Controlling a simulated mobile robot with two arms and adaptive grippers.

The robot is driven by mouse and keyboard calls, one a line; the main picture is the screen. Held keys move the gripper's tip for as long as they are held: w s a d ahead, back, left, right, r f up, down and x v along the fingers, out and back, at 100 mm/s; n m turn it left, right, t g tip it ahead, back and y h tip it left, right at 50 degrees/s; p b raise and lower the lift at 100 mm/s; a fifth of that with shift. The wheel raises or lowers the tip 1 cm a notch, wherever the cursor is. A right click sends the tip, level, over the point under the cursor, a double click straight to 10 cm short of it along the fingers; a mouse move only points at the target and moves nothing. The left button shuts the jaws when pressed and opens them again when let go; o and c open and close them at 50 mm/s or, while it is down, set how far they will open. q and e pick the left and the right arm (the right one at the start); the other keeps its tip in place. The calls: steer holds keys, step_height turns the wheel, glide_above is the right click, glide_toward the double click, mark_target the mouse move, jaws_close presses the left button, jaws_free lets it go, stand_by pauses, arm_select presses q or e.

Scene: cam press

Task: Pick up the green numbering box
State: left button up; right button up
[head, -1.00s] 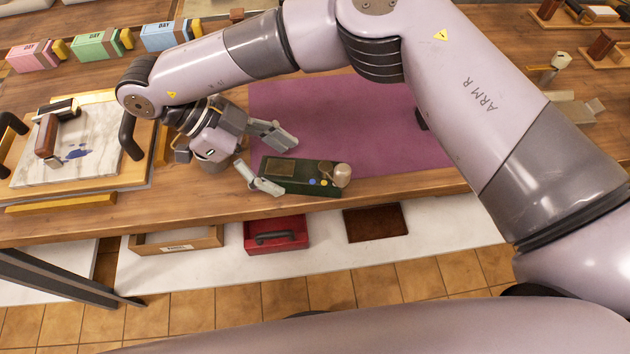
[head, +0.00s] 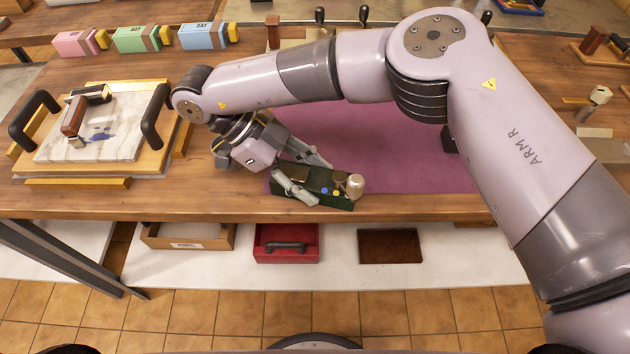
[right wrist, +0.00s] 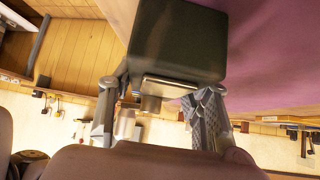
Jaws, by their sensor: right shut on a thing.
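The green numbering box (head: 326,181) is dark green, with a pale round knob at its right end and blue and yellow dots on it. It is at the front edge of the purple mat in the head view; I cannot tell whether it touches the table. My right gripper (head: 301,172) is shut on it, one finger on the near side and one on the far side. In the right wrist view the box (right wrist: 178,42) fills the top middle, between the fingers of the right gripper (right wrist: 155,106). My left gripper is not in view.
The purple mat (head: 400,160) is bare right of the box. A marble slab (head: 115,143) in a wooden frame with black handles stands at left. Pink, green and blue boxes line the back left. A red drawer (head: 287,255) and a brown pad (head: 390,246) lie below the table edge.

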mark_target(308, 176)
jaws_close()
stand_by(0.4)
step_height(308, 176, up, 20)
steer(key=p, duration=0.2)
steer(key=shift+p, duration=0.35)
